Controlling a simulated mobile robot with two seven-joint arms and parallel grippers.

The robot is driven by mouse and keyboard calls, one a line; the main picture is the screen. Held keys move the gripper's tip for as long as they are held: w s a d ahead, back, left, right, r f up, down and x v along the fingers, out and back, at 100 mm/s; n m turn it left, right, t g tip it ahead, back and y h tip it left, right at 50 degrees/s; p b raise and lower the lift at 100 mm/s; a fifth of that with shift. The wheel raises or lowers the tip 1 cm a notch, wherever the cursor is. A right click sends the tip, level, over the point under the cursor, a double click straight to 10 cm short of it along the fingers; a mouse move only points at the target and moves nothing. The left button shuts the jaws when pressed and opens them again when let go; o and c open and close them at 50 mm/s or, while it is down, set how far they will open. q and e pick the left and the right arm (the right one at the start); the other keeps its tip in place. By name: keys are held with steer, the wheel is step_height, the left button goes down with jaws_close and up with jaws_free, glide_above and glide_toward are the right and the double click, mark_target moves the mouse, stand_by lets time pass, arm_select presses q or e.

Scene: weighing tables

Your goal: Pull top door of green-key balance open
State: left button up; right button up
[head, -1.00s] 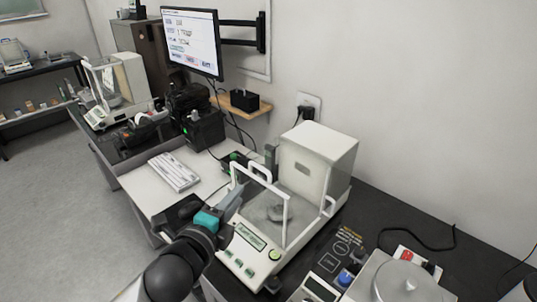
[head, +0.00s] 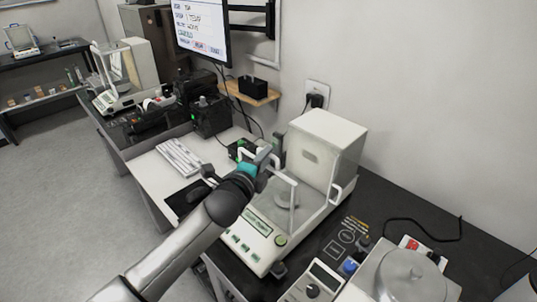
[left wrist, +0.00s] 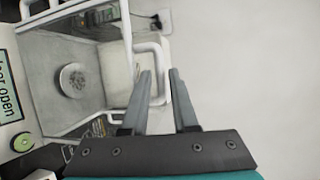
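The key also shows in the left wrist view (left wrist: 23,142), beside a display with the word "open". My left gripper (head: 271,153) is over the chamber's top, partly hiding the top door and its handle. In the left wrist view, my left gripper (left wrist: 160,72) is open, and a white handle (left wrist: 151,47) reaches between its fingers; I cannot tell whether they touch. The round weighing pan (left wrist: 74,80) shows inside. My right gripper is not in view.
A second instrument with a round metal lid (head: 408,275) stands at the lower right. A white keyboard (head: 179,157) lies left of the balance. Black devices (head: 209,115) and another balance (head: 122,92) stand further back. A monitor (head: 202,30) hangs on the wall.

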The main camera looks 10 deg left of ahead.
arm_select(q)
steer(key=shift+x, duration=1.25)
steer(key=shift+c, duration=0.2)
jaws_close()
stand_by(0.4)
